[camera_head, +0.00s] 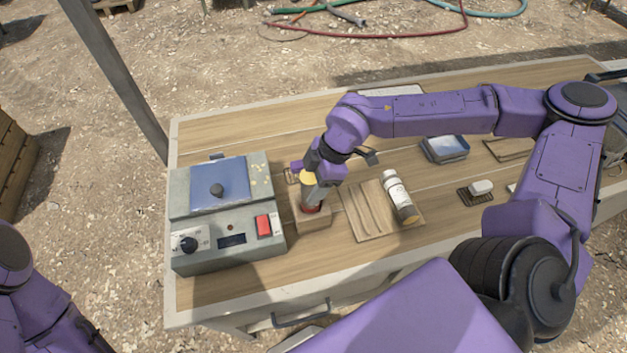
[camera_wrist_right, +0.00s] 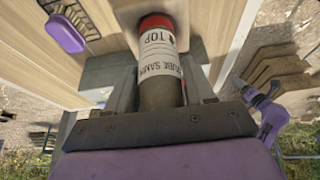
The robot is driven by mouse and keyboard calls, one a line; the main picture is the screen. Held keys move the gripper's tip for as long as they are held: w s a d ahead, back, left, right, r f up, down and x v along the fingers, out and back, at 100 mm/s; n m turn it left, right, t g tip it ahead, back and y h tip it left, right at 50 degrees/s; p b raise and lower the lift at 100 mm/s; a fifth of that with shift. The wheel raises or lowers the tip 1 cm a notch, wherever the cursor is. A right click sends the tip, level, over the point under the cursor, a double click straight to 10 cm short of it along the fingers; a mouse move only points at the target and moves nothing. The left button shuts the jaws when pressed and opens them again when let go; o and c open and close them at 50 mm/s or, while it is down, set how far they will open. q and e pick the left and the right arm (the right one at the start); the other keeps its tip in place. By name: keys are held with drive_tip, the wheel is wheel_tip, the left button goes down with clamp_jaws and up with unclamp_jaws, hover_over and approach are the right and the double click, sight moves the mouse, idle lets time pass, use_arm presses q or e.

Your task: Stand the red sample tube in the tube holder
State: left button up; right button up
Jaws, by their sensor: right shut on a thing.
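The red-capped sample tube (camera_head: 311,208) is in my right gripper (camera_head: 316,193), over the wooden block that looks like the tube holder (camera_head: 314,224). In the right wrist view the tube (camera_wrist_right: 160,55) has a white label reading "TOP", and its red end points away from my gripper. My right gripper (camera_wrist_right: 163,95) is shut on the tube's body. In the head view the red end is down at the block's top; whether it is inside the hole I cannot tell. My left gripper is out of view; only its arm shows at lower left.
A grey machine with a blue lid (camera_head: 220,184) stands left of the block. A grooved wooden board (camera_head: 368,222) with a white-capped tube (camera_head: 398,193) lies to the right.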

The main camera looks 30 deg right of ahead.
drive_tip(key=shift+f, duration=0.3)
drive_tip(key=o, duration=1.5)
drive_tip(key=b+v, duration=0.1)
drive_tip(key=v, duration=0.9)
drive_tip(key=shift+d+r+b, duration=0.1)
drive_tip(key=shift+r+b, duration=0.15)
drive_tip(key=shift+b, duration=0.15)
drive_tip(key=shift+s, duration=0.1)
